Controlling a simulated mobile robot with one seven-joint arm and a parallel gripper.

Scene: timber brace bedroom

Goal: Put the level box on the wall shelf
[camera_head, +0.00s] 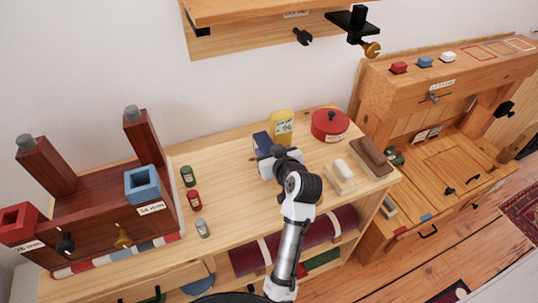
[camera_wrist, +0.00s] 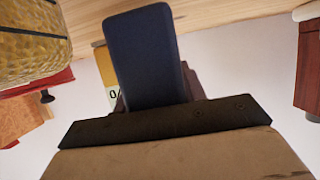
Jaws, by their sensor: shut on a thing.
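The level box appears to be the dark blue box (camera_head: 262,142) on the wooden bench, left of a yellow box (camera_head: 282,124). My gripper (camera_head: 275,160) is at its near side, and my wrist covers part of it. In the wrist view a dark blue block (camera_wrist: 143,57) stands just beyond the dark bar of my gripper. I take it as the same box, held in the shut jaws; the fingertips are hidden. Whether it is clear of the bench I cannot tell. The wall shelf (camera_head: 262,12) is above the bench at the top of the head view.
A red lidded pot (camera_head: 330,124) stands right of the yellow box. Pale and brown blocks (camera_head: 372,157) lie at the bench's right. Small jars (camera_head: 188,176) and a dark red timber stand (camera_head: 95,205) are at the left. A black clamp (camera_head: 352,24) hangs at the shelf's right end.

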